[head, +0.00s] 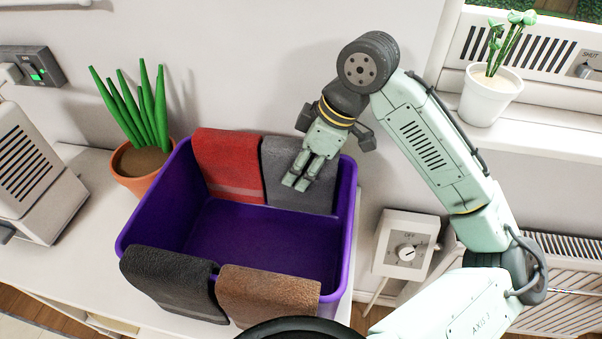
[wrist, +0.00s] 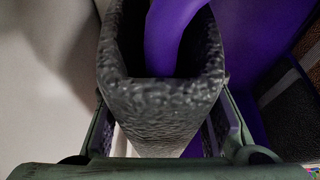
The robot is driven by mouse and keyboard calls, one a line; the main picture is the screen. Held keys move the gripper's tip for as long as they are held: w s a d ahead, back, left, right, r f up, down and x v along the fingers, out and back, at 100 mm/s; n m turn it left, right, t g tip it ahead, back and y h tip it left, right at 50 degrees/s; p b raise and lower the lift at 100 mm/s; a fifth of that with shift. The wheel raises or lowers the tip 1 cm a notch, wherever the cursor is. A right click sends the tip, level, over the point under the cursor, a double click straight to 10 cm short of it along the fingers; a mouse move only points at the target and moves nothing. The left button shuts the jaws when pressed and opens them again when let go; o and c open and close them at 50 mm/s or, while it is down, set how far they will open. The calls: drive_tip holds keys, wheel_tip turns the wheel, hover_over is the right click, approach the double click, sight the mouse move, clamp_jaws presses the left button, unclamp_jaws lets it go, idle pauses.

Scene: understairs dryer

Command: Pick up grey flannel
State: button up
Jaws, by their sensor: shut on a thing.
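The grey flannel (head: 313,187) hangs folded over the back rim of a purple tub (head: 200,233), at the back right. My gripper (head: 296,183) is over the flannel in the head view, its fingers covering part of it. In the wrist view the grey flannel (wrist: 165,105) fills the middle, draped over the purple rim (wrist: 170,35), with my gripper's fingers (wrist: 168,140) on either side of it. My gripper is shut on the flannel, which still lies over the rim.
A red flannel (head: 229,165) hangs beside the grey one. A black flannel (head: 172,282) and a brown flannel (head: 268,292) hang over the front rim. A potted plant (head: 138,165) stands left of the tub. A white control box (head: 405,244) is on the wall at right.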

drive_tip(key=shift+c, duration=1.3)
wheel_tip(320, 180, up, 28)
drive_tip(key=shift+b, duration=0.3)
drive_tip(key=shift+f, duration=0.1)
